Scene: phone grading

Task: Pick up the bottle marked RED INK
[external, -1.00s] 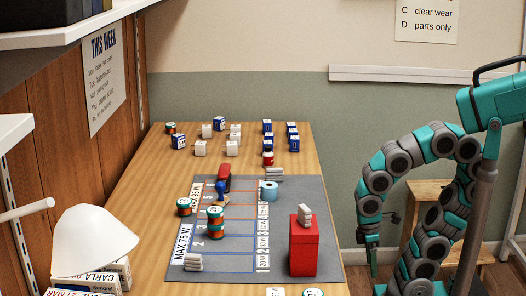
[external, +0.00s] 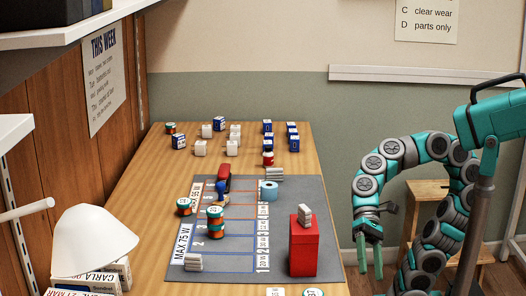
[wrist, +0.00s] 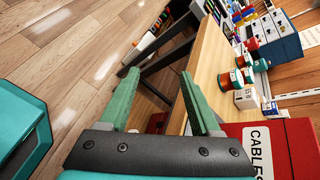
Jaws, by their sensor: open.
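A small red bottle (external: 268,159) with a pale band stands on the table, behind the grey mat and in front of the blue boxes. Its lettering is too small to read, so I cannot confirm that it says RED INK. My gripper (external: 370,262) is off the table's right side, in front of the wooden stool, far from the bottle. In the wrist view my gripper (wrist: 160,76) has its two green fingers apart with nothing between them. I cannot pick out the bottle for certain in that view.
White boxes (external: 201,148) and blue boxes (external: 292,144) stand at the back. A wooden stool (external: 430,190) is right of the table.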

